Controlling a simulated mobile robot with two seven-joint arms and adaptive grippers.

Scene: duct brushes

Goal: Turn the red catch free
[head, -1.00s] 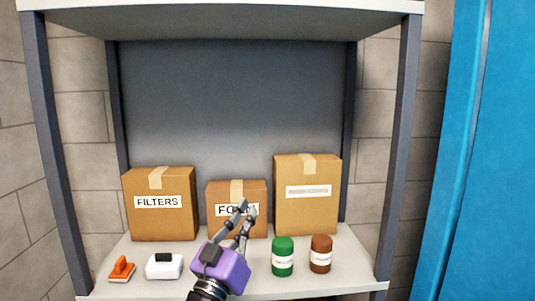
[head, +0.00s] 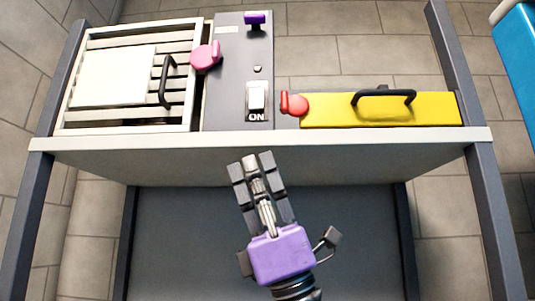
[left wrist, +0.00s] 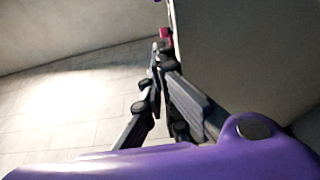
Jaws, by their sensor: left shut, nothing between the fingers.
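The red catch (head: 294,103), a round knob with a raised grip, sits at the left end of a yellow cover (head: 330,112) with a black handle (head: 384,95). My left gripper (head: 251,162) is shut and empty. In the head view it appears in front of the shelf's front panel, below and left of the red catch and apart from it. Its fingers point up in the picture. In the left wrist view the fingers (left wrist: 158,55) show dark, with a small pinkish-red patch beyond them; I cannot tell which catch that is. My right gripper is not in view.
A pink catch (head: 206,57) sits beside a framed slatted vent (head: 130,75) with a white panel and black handle. A grey panel (head: 235,75) between holds a purple part (head: 255,18) and a switch (head: 256,96) marked ON. Upright posts stand at both sides.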

